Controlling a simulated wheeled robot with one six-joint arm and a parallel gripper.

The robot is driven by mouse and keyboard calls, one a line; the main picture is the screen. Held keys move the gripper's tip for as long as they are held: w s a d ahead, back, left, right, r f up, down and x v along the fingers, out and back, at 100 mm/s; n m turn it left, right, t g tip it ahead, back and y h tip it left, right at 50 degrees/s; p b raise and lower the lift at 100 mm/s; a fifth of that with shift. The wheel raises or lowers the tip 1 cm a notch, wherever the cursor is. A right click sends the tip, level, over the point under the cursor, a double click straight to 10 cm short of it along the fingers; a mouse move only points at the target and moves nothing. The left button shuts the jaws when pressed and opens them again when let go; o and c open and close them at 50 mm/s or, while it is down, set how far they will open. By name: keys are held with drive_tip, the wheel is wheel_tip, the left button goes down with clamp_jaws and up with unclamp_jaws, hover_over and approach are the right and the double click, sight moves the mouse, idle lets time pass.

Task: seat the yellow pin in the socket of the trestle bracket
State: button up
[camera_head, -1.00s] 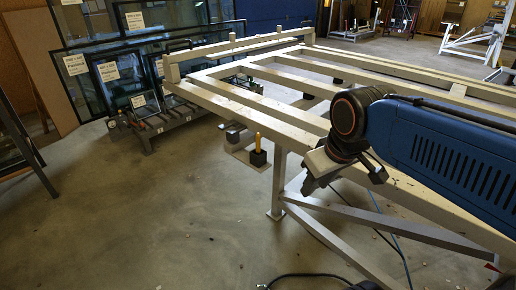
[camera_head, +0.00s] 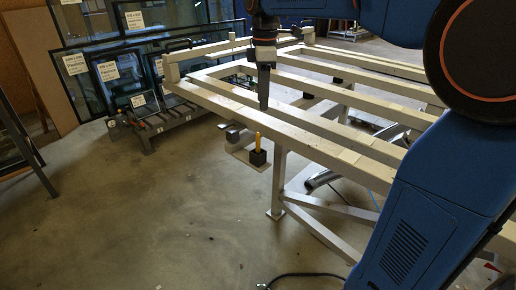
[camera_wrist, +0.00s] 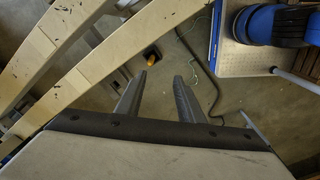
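The yellow pin (camera_head: 257,140) stands upright in a black block (camera_head: 258,158) on a pale plate beside the trestle's front rail. My gripper (camera_head: 263,104) points down, above and slightly right of the pin in the picture. In the wrist view my gripper (camera_wrist: 160,76) has its fingers apart, with nothing between them.
The trestle's pale slats (camera_head: 310,141) run beside and behind the pin. A trestle leg (camera_head: 278,185) stands just right of the block. Glass panes (camera_head: 110,70) lean at the back left. The floor at the front left is clear. A cable (camera_wrist: 200,65) lies on the floor.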

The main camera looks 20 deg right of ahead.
sight(258, 133)
drive_tip(key=shift+n, duration=0.6)
drive_tip(key=f, duration=0.4)
drive_tip(key=w+f, duration=0.1)
drive_tip(key=f, duration=0.2)
drive_tip(key=w+f, duration=0.1)
drive_tip(key=f, duration=0.3)
drive_tip(key=shift+w+a+f, duration=0.2)
drive_tip(key=shift+a+f, duration=0.15)
drive_tip(key=shift+a, duration=0.05)
drive_tip(key=shift+w+f, duration=0.15)
drive_tip(key=shift+f, duration=1.2)
drive_tip(key=shift+w+f, duration=0.15)
drive_tip(key=shift+f, duration=1.2)
drive_tip(key=shift+c, duration=0.7)
clamp_jaws()
